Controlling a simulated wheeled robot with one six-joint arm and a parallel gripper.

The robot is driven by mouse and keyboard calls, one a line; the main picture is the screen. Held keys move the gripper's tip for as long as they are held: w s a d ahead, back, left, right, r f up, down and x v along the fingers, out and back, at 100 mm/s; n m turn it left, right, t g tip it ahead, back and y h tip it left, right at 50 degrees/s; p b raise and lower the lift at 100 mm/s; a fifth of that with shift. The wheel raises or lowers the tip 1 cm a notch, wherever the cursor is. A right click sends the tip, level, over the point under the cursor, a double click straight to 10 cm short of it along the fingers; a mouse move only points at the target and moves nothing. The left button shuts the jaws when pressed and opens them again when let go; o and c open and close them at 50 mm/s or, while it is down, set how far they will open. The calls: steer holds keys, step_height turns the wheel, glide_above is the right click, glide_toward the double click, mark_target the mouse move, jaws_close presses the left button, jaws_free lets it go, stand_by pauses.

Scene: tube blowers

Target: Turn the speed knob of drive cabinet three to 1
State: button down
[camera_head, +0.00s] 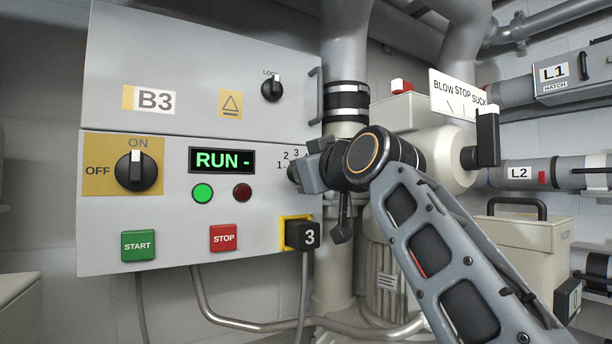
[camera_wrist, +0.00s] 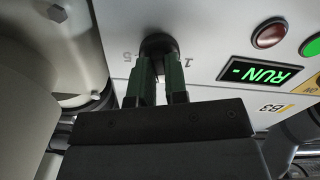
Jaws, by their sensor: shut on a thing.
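Drive cabinet three (camera_head: 185,60) is a grey box labelled B3, at the left of the head view. Its display (camera_head: 222,161) reads "RUN -" in green and also shows in the wrist view (camera_wrist: 262,72). The speed knob (camera_wrist: 158,44) is a dark round knob, with the scale marks 1 and 5 beside it. In the head view, my gripper (camera_head: 300,172) hides most of it and part of its scale. In the wrist view, my gripper (camera_wrist: 160,72) has its two dark green fingers closed on the knob.
The ON/OFF switch (camera_head: 135,171) points to ON. The green lamp (camera_head: 202,194) is lit; the red lamp (camera_head: 242,192) looks dark. START (camera_head: 138,245) and STOP (camera_head: 223,237) buttons and a black plug (camera_head: 301,236) sit below. A blower and pipes crowd the right.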

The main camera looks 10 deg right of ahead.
steer(key=n+b, duration=0.1)
steer(key=n, duration=0.4)
steer(key=shift+a+f+n, duration=0.1)
steer(key=shift+f+n, duration=0.05)
steer(key=shift+n, duration=0.15)
steer(key=shift+n+b, duration=0.35)
steer(key=shift+n, duration=2.25)
steer(key=c, duration=1.1)
jaws_free()
steer(key=shift+c, duration=0.2)
steer(key=shift+s, duration=0.15)
steer(key=b+v, duration=0.3)
steer(key=v, duration=1)
steer(key=shift+s+b, duration=0.35)
steer(key=shift+b, duration=0.05)
